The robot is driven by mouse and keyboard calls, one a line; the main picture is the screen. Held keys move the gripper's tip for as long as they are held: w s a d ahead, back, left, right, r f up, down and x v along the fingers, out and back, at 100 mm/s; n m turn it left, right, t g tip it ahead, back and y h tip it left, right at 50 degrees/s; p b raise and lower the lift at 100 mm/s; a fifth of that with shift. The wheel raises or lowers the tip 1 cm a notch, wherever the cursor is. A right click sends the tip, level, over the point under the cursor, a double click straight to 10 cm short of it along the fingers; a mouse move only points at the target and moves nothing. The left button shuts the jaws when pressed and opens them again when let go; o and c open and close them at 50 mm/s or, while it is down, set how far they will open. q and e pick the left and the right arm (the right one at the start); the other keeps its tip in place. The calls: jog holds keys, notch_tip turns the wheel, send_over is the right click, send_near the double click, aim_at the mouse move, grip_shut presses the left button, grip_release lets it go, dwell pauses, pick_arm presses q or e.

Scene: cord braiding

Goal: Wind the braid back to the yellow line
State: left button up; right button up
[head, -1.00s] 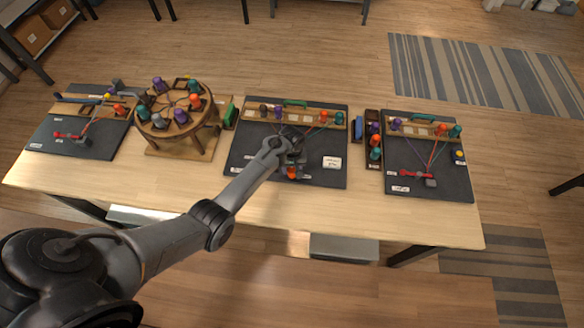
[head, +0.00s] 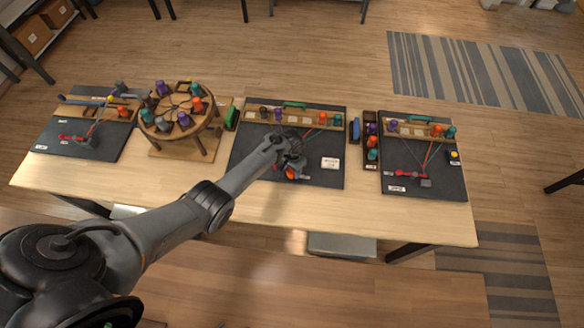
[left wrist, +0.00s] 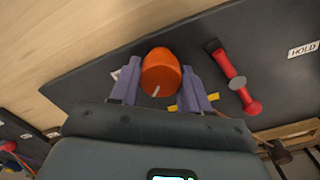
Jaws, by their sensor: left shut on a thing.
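My left gripper (left wrist: 163,80) is shut on an orange bobbin (left wrist: 160,72), which sits between its two purple-grey fingers. In the head view, the left gripper (head: 291,160) is low over the middle dark board (head: 325,178), and the orange bobbin (head: 290,173) shows just in front of it. The braid is mostly hidden. My right gripper is out of view.
A wooden rack (head: 265,115) with several bobbins stands at the back of the middle board. A round wooden stand (head: 180,135) with bobbins is to its left. A bobbin tray (head: 367,160) and another board (head: 400,180) are to the right. The table front is clear.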

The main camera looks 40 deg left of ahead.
pick_arm(q)
jog(key=m, duration=0.4)
jog(key=shift+m, duration=0.4)
dwell(0.4)
jog(key=o, duration=1)
jog(key=shift+d, duration=0.1)
